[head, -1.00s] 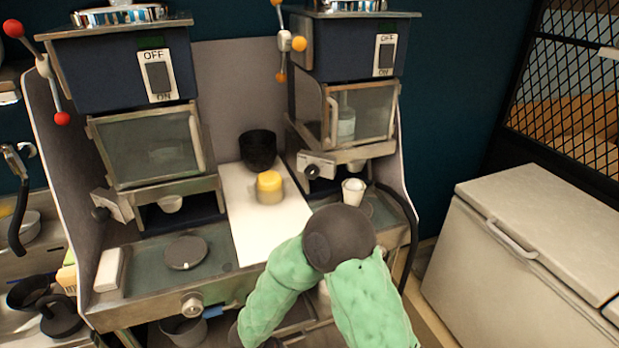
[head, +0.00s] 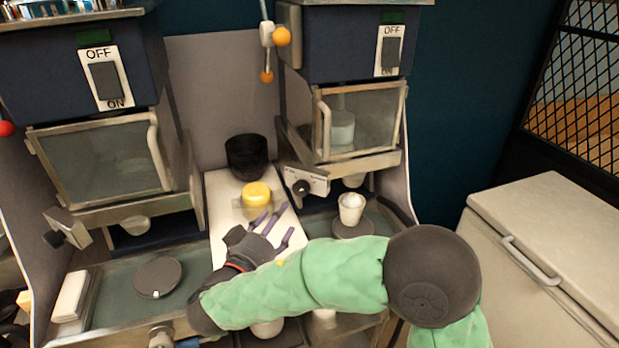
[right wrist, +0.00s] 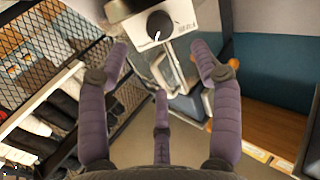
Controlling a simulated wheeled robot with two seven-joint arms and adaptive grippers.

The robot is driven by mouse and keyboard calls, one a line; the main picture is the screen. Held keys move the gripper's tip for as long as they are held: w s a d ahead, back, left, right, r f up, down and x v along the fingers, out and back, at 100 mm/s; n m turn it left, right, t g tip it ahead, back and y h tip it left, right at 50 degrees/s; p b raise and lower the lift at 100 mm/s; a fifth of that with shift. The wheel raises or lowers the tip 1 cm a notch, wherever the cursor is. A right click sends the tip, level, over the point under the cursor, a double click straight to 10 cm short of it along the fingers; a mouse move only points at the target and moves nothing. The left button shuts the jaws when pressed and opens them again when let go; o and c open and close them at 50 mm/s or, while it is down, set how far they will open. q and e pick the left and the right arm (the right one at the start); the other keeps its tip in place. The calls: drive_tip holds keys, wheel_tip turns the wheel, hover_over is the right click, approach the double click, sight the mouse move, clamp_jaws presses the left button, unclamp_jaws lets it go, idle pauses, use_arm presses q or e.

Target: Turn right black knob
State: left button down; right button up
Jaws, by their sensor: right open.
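The right black knob (head: 301,187) sits on a white plate on the right machine, below its glass door. It also shows in the right wrist view, where the black knob (right wrist: 160,25) has a white mark and lies at the top, beyond the fingertips. My right gripper (head: 272,222) has purple fingers spread apart over the white middle board, in front of and to the left of the knob in the head view. In the right wrist view my gripper (right wrist: 160,72) is open and empty, not touching the knob. My left gripper is not in view.
A yellow-lidded jar (head: 256,193) and a black cup (head: 246,157) stand on the white board (head: 222,205) close behind my fingers. A white cup (head: 351,208) stands right of the knob. The left machine has a similar knob (head: 54,239). A white chest (head: 545,240) is at right.

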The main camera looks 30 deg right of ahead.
sight(299, 190)
drive_tip(key=x, duration=1.1)
drive_tip(key=shift+r, duration=0.15)
drive_tip(key=shift+a, duration=0.1)
drive_tip(key=c, duration=1.1)
